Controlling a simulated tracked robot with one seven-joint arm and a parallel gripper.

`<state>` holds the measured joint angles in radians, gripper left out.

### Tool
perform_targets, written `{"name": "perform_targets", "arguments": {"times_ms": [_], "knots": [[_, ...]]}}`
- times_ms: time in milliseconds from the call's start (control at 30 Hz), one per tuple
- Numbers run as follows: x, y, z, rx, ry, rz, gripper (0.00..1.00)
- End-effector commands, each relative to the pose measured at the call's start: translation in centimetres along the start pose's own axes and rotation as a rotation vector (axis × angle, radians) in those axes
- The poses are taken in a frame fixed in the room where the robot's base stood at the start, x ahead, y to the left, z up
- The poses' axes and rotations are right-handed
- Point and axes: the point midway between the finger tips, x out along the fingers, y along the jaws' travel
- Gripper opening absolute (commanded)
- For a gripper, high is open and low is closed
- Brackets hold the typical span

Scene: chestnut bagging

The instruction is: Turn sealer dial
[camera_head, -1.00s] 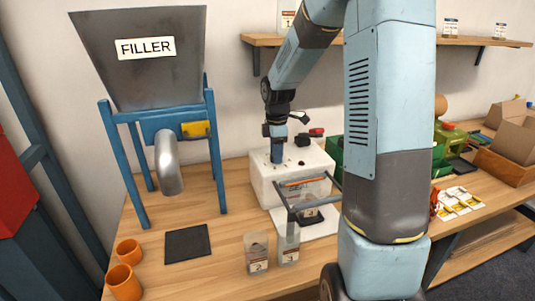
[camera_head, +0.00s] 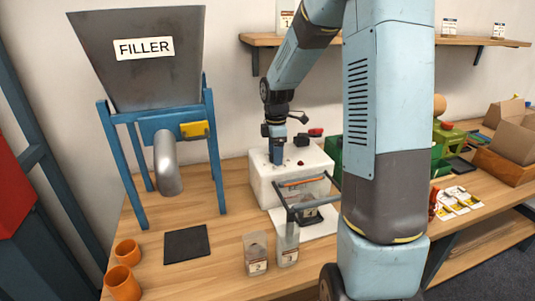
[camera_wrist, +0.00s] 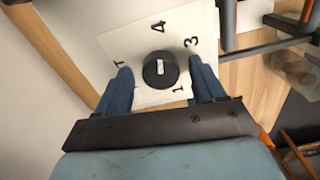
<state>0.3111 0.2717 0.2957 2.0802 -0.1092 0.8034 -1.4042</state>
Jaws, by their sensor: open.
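The sealer (camera_head: 262,185) is a white box on the bench, with a hinged bar frame (camera_head: 300,200) at its front. Its dial shows in the wrist view as a round black knob (camera_wrist: 160,70) with a white mark, on a white face with printed numbers; 1, 3 and 4 are readable. My gripper (camera_wrist: 161,82) is open, with one blue finger on each side of the dial and a visible gap to it. In the head view my gripper (camera_head: 277,155) points down at the top of the sealer, and the dial is hidden there.
The filler hopper (camera_head: 150,60) on its blue stand is left of the sealer. Two clear bags (camera_head: 256,255) stand in front of it. A dark pad (camera_head: 187,244) and orange cups (camera_head: 123,282) are at the front left. A shelf (camera_head: 390,42) runs behind.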

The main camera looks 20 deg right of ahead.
Motion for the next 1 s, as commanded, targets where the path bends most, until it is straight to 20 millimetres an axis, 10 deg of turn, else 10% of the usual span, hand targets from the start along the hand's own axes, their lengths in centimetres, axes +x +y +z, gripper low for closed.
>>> {"name": "perform_targets", "arguments": {"times_ms": [1000], "knots": [[-13.5, 0.1, 0.0, 0.000, 0.000, 0.000, 0.69]]}}
